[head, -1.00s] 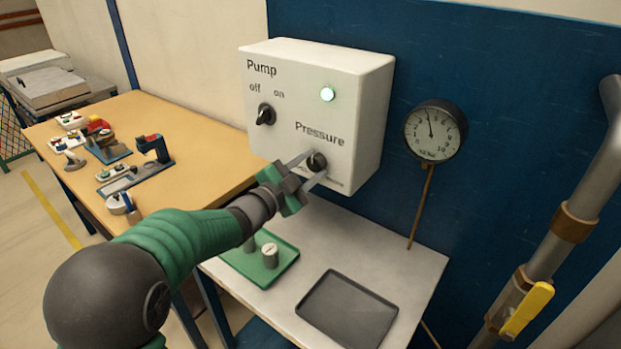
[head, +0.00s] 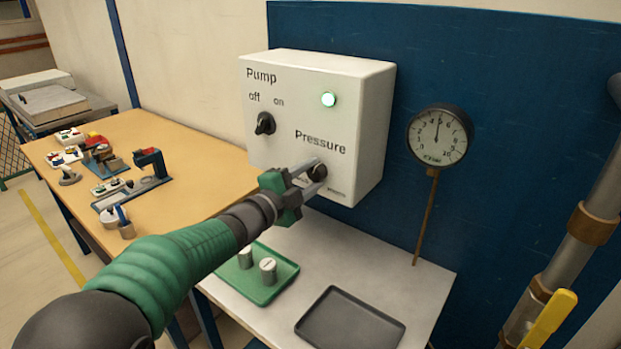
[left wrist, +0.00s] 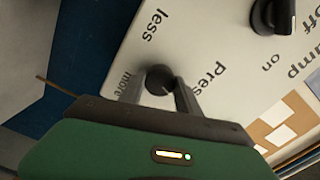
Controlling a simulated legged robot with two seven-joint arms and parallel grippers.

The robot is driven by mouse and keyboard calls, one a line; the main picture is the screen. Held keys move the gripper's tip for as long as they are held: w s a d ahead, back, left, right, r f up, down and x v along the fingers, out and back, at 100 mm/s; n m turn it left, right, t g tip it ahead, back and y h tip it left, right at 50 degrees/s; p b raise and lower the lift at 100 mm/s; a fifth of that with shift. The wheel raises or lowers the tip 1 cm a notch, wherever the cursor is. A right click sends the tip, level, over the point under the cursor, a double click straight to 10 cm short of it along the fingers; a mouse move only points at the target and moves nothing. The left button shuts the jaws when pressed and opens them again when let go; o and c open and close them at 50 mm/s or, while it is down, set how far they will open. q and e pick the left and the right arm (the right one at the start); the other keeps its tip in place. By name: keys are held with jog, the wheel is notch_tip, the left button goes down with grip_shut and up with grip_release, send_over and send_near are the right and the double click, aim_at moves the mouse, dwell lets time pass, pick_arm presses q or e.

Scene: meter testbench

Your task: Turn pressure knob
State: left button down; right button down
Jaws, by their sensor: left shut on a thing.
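My left gripper (head: 309,174) is shut on the pressure knob, one finger on each side. The round pressure gauge (head: 438,137) right of the box has its needle pointing almost straight up. My right gripper is not in view.
A green tray (head: 285,289) with two metal cylinders and an empty dark tray (head: 350,322) lie on the grey table below the box. A wooden bench (head: 190,143) with several small devices stands left. A pipe with a yellow valve handle (head: 548,318) is at right.

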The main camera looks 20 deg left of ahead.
pick_arm(q)
jog(key=shift+d+f, duration=0.1)
jog(key=c, duration=0.9)
grip_release()
jog(key=shift+o, duration=0.2)
jog(key=p+v, duration=0.1)
jog(key=v, duration=1.5)
jog(key=shift+s, duration=0.4)
